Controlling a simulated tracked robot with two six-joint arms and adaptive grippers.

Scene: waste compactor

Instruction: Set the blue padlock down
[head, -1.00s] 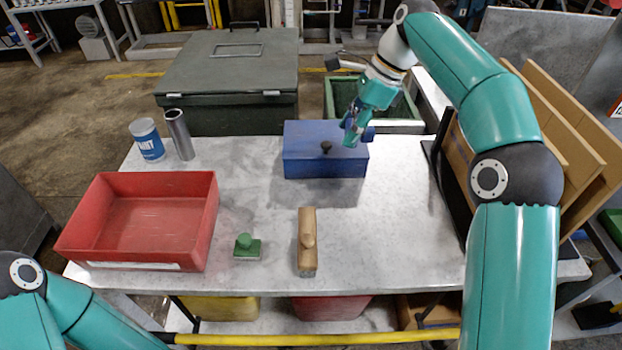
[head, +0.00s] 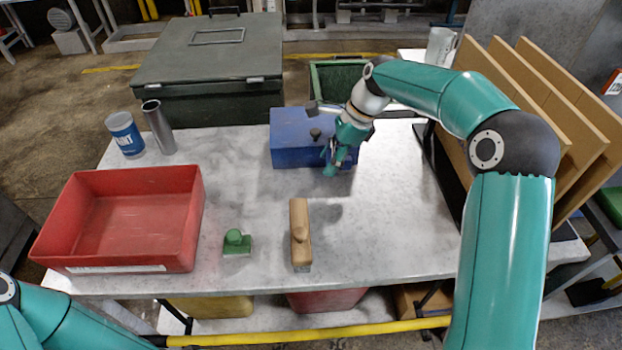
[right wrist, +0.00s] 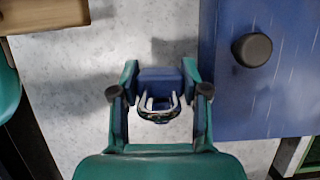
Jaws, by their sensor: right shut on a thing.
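My right gripper (head: 333,166) is in front of the blue box's right part, low over the table. In the right wrist view, the right gripper (right wrist: 160,76) is shut on the blue padlock (right wrist: 160,74), whose metal shackle points toward the camera. Pale table surface shows around the padlock; I cannot tell whether it touches the table. In the head view the padlock is mostly hidden by the gripper. My left gripper is outside the picture; only part of the left arm shows at lower left.
A blue box (head: 290,150) with a dark knob (head: 315,134) stands close beside the gripper. A red tray (head: 60,215), a paint can (head: 125,135), a metal tube (head: 158,128), a green-knobbed block (head: 237,242) and a wooden tool (head: 300,235) stand leftward. The table's right-centre (head: 400,220) is clear.

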